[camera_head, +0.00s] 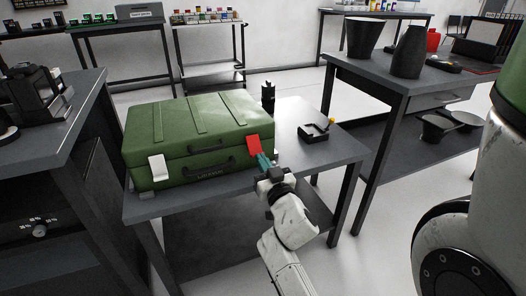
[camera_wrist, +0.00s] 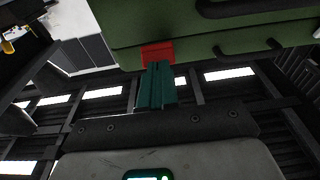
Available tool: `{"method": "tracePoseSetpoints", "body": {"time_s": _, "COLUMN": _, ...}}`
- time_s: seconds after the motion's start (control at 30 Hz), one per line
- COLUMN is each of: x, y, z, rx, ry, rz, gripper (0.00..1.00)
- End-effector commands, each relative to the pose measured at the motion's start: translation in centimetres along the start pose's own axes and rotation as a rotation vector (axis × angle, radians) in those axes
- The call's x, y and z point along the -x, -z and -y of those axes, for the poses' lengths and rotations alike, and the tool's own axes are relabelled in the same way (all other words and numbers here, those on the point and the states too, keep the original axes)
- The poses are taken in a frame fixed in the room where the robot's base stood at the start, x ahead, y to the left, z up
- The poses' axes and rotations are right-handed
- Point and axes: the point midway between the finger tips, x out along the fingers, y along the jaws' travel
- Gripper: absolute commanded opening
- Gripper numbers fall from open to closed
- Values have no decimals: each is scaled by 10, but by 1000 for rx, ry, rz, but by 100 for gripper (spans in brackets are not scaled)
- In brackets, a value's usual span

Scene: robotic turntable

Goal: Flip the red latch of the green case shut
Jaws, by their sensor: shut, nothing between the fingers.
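The green case (camera_head: 198,133) lies closed on a small dark table, with handles on its front. The red latch (camera_head: 253,146) is at the right of its front, across the lid's front edge. It also shows in the wrist view (camera_wrist: 157,51), just beyond my fingertips. My gripper (camera_head: 264,160) is in front of the latch, its teal fingers pointing at it. In the wrist view my fingers (camera_wrist: 158,66) are together and empty, overlapping the latch's lower edge. I cannot tell whether they touch it. A white latch (camera_head: 158,168) lies against the case front at the left.
The small table (camera_head: 335,147) has a black device (camera_head: 314,132) and a dark upright object (camera_head: 268,95) right of the case. A bench with dark vases (camera_head: 409,52) stands to the right. Another bench (camera_head: 70,105) is close at left. Table space in front of the black device is clear.

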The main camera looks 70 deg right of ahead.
Motion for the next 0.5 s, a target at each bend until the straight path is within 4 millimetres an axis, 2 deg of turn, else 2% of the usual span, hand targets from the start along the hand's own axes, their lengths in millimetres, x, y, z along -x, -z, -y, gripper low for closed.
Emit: {"method": "tracePoseSetpoints", "body": {"time_s": 0.5, "x": -2, "y": -8, "z": 1, "rx": 0, "ry": 2, "rz": -26, "gripper": 0}}
